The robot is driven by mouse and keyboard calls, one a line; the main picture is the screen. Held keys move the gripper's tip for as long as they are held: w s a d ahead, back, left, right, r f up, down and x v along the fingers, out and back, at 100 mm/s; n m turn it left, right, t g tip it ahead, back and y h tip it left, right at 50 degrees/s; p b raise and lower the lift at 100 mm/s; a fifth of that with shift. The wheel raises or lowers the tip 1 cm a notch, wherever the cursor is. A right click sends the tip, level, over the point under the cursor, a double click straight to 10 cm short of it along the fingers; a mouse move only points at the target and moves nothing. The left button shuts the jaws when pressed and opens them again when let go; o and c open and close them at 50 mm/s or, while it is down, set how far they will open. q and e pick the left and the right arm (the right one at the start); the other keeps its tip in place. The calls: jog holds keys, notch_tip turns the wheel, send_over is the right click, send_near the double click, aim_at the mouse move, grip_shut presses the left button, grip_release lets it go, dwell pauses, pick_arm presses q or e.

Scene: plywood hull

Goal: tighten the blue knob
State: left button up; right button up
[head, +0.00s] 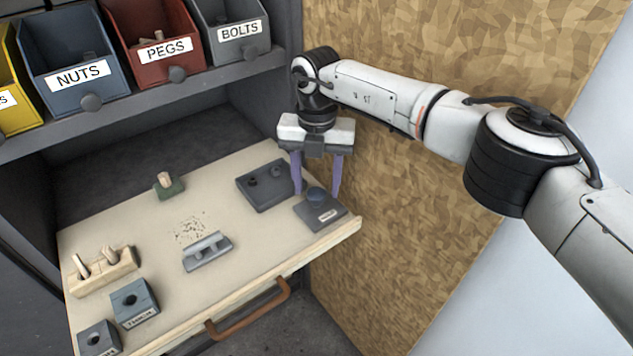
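The blue knob (316,194) is a small dark blue round cap on a dark grey base plate (327,216) with a light label, at the right front corner of the pull-out board. My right gripper (317,190) points down over it. Its two purple fingers are spread apart, one to the left of the knob and one to the right. I see a gap between the knob and the right finger; whether the left finger touches it I cannot tell. My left gripper is not in view.
The wooden board (220,180) carries a dark block with two knobs (265,186), a grey bracket (207,251), a green block with a peg (169,186), a peg holder (101,270) and blue-grey blocks (134,302). A plywood wall (420,180) stands close at right.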

aim_at(316, 192)
jog(key=shift+f, duration=0.15)
notch_tip(316, 192, up, 10)
jog(key=shift+r, duration=0.2)
dwell(0.4)
